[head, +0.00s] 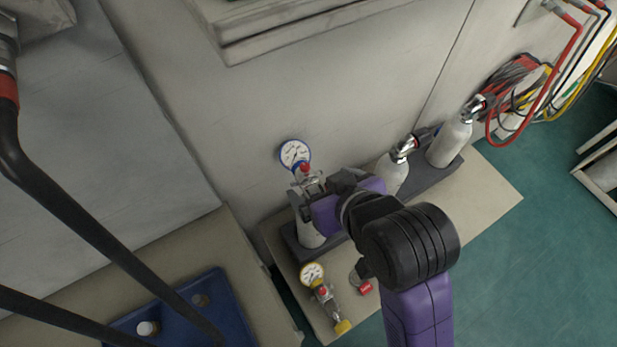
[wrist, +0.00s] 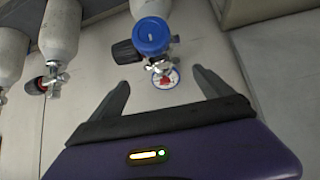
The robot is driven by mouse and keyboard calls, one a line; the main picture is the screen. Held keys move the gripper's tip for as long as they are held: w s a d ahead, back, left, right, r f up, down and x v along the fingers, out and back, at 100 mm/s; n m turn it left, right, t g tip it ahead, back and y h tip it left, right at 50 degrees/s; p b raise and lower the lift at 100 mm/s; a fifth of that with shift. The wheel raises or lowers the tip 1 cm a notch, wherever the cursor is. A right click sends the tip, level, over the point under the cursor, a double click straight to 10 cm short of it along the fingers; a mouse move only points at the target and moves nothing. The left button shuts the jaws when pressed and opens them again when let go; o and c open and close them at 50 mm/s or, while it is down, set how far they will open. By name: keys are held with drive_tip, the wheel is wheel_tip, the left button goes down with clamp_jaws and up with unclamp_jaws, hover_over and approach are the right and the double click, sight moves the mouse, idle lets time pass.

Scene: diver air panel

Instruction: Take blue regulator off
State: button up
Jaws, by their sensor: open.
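The blue regulator has a white-faced gauge with a blue rim (head: 295,154) and stands at the top of the leftmost white cylinder (head: 312,236) in the head view. In the wrist view its round blue knob (wrist: 151,36) faces the camera, with a black knob beside it and the gauge between the fingertips. My gripper (head: 311,184) is at the regulator from the right in the head view, hiding part of its body and the cylinder neck. In the wrist view my gripper (wrist: 160,78) is open, its fingers spread either side of the gauge. I cannot tell whether they touch it.
A yellow-gauge regulator (head: 313,274) and a red-capped item (head: 365,288) lie on the beige bench (head: 497,184). Two other white cylinders (head: 449,143) with valves stand right of the first. A blue tray (head: 222,285) is at lower left. Hoses (head: 548,88) hang at upper right.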

sight(307, 172)
drive_tip(key=p+x, duration=0.1)
drive_tip(key=x, duration=0.6)
drive_tip(key=shift+w+a, duration=0.1)
drive_tip(key=shift+a, duration=0.15)
clamp_jaws()
drive_tip(key=shift+r, duration=0.1)
drive_tip(key=shift+r, duration=0.8)
drive_tip(key=shift+d+r+b, duration=0.25)
drive_tip(key=shift+r+b, duration=0.15)
drive_tip(key=shift+r, duration=0.5)
drive_tip(key=w+d+b, duration=0.1)
drive_tip(key=d+b, duration=0.2)
drive_tip(key=d, duration=1.4)
drive_tip(key=shift+w+d, duration=0.25)
drive_tip(key=shift+f, duration=0.1)
